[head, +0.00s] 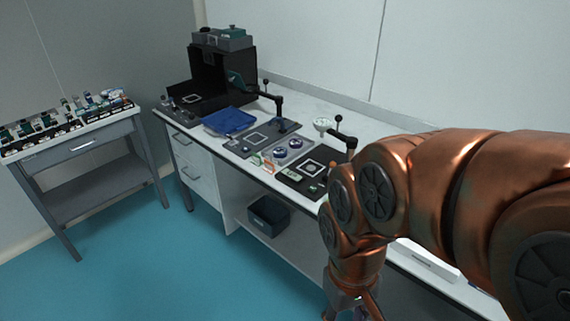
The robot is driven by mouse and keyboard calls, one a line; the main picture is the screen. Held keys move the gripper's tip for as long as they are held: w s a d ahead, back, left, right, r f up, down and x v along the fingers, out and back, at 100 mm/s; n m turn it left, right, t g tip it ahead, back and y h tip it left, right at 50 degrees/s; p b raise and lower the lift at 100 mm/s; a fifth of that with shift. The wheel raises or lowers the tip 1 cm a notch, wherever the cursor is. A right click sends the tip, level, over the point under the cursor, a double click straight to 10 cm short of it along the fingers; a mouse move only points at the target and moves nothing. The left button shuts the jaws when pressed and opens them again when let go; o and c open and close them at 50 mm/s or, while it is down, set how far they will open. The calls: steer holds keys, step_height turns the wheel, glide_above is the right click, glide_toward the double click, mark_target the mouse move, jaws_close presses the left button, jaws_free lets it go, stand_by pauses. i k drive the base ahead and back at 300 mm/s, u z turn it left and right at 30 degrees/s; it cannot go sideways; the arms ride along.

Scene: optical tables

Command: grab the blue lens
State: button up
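Two small round pieces with a bluish look, which may be lenses, lie on a grey tray (268,149) in the middle of the long white bench. One round piece (280,152) is nearer the front edge, and the other round piece (295,143) is just behind it to the right. Which one is the blue lens I cannot tell at this size. My gripper (350,308) hangs low at the bottom edge, in front of the bench and well apart from the tray. Its fingers are mostly cut off, and I cannot see whether it holds anything.
A dark plate with a white square (310,168) and a clamp post (338,134) stand right of the tray. A dark bin (268,214) sits below. A side cart (88,138) carries small parts. The blue floor is clear.

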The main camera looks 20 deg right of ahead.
mark_target(280, 152)
steer(key=u, duration=0.7)
steer(key=i, duration=0.8)
steer(key=u, duration=0.6)
steer(key=i, duration=1.6)
steer(key=z, duration=1.05)
steer(key=i, duration=0.8)
steer(key=z, duration=0.65)
